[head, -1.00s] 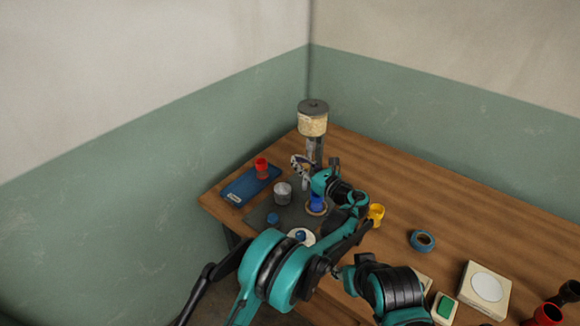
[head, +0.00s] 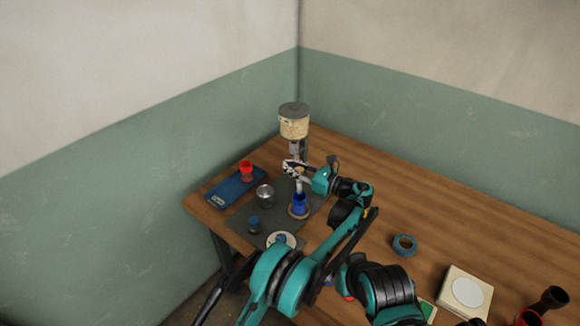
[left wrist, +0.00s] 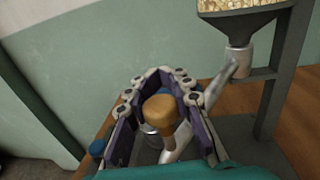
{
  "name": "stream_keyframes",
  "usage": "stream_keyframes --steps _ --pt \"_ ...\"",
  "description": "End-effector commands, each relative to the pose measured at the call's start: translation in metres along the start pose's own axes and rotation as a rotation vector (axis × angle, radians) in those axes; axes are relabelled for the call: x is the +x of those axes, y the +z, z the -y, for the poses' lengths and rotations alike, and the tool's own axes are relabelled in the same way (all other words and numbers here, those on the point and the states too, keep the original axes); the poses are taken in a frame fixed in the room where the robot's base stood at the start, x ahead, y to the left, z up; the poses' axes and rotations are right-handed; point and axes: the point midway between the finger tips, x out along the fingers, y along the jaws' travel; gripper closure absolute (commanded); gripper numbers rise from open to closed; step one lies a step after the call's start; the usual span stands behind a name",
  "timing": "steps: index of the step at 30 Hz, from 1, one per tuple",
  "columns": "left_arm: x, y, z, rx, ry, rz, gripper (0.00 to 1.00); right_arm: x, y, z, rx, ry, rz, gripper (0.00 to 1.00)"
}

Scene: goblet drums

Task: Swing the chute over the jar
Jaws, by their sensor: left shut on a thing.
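The grain hopper (head: 294,127) stands on a grey post at the back of the table. Its grey chute (left wrist: 184,140) slopes down and left from the spout in the left wrist view. My left gripper (head: 291,168) is shut on the chute's tan knob (left wrist: 158,108), just below the hopper. In the head view the chute's lower end (head: 299,187) shows just above a blue goblet-shaped vessel (head: 300,204) on a round tan base. A grey metal jar (head: 265,195) stands to its left. I cannot tell which vessel the task calls the jar. My right gripper is not in view.
A red goblet (head: 246,170) stands on a blue tray (head: 228,193) at the left edge. A small dark blue item (head: 254,224) and a white dish (head: 272,241) are nearer. A blue tape ring (head: 404,245) and a white-topped block (head: 466,292) lie right.

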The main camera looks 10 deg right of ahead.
Motion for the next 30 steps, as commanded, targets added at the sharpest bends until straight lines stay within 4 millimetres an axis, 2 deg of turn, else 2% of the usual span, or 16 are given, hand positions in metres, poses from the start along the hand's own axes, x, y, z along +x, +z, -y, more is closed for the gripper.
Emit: stream_keyframes --steps 2,3,5,6,15,19,30 --pt "0.0 0.001 0.001 0.0 -0.004 0.001 1.0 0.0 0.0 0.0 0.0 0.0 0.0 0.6" --pt "0.0 0.001 0.001 0.0 -0.004 0.001 0.76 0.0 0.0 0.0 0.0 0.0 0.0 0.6" --pt "0.0 0.001 0.001 0.0 -0.004 0.001 0.6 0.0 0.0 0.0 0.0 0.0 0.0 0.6" --pt "0.0 0.001 0.001 0.0 -0.004 0.001 0.59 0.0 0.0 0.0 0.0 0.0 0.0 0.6" --pt "0.0 0.001 0.001 0.0 -0.002 0.0 0.59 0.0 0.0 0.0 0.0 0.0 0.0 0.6" --pt "0.0 0.009 0.001 0.0 -0.002 0.001 0.59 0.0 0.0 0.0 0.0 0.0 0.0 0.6" --pt "0.0 0.077 0.001 0.0 -0.003 0.0 0.59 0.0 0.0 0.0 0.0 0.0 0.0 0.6"
